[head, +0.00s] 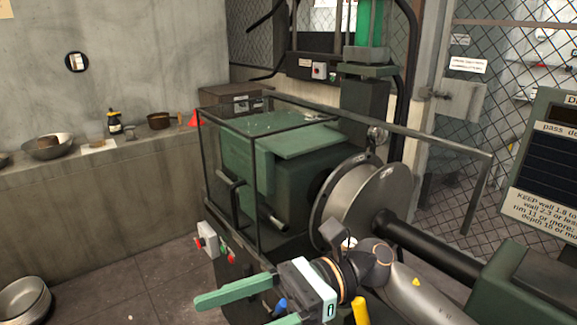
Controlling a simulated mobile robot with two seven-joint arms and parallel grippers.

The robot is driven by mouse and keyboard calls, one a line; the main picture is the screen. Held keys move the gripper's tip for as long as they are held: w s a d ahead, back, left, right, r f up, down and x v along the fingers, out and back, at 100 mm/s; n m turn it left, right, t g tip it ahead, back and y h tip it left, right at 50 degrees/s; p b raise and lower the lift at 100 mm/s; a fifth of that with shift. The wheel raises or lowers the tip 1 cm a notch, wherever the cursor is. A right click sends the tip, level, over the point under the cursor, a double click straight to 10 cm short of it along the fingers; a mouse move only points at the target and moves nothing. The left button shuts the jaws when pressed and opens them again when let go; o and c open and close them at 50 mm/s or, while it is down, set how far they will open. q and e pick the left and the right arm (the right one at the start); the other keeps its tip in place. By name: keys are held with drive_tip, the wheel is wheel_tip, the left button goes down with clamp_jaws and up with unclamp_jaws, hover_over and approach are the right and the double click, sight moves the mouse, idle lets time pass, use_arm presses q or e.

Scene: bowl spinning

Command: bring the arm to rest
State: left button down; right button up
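My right gripper (236,311) comes in from the right at the bottom centre, with its green fingers pointing left. The fingers are apart and I see nothing held between them; the lower finger is partly cut off by the bottom edge. It is in front of the spinning lathe (262,165). A metal bowl-shaped piece (365,197) is on the lathe's spindle, up and to the right of the gripper. My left gripper is not in view.
A blue handle (280,306) and a yellow handle (361,312) show close to my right gripper. A dark tailstock shaft (430,248) is at right. A bowl (23,299) sits at lower left. A ledge (85,165) along the wall holds bowls and small items.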

drive_tip(key=w+d+f+m+t+y, duration=0.15)
drive_tip(key=w+m+t+y, duration=0.25)
drive_tip(key=m+t, duration=0.55)
drive_tip(key=w+d+m+t+y, duration=0.3)
drive_tip(key=w+m+t, duration=0.3)
drive_tip(key=m, duration=0.7)
drive_tip(key=w+d+f+m+t+h+p, duration=0.1)
drive_tip(key=w+d+f+m+t+h, duration=0.1)
drive_tip(key=d+f+m+t+h, duration=0.5)
drive_tip(key=w+f+m+t+h+p, duration=0.1)
drive_tip(key=f+m+t+h, duration=0.35)
drive_tip(key=m, duration=0.75)
drive_tip(key=s+d+f+m+g+h, duration=0.25)
drive_tip(key=d+f+m+h, duration=0.2)
drive_tip(key=f, duration=0.45)
drive_tip(key=s+d+f+m+g+h, duration=0.25)
drive_tip(key=f+m, duration=0.25)
drive_tip(key=f, duration=0.3)
drive_tip(key=s+d+f+m+g+h, duration=0.2)
drive_tip(key=s+d+f+m+g, duration=0.2)
drive_tip(key=s+f, duration=0.7)
drive_tip(key=shift+s+d+m+h, duration=0.35)
drive_tip(key=shift+s+d+m, duration=0.25)
drive_tip(key=shift+s, duration=0.35)
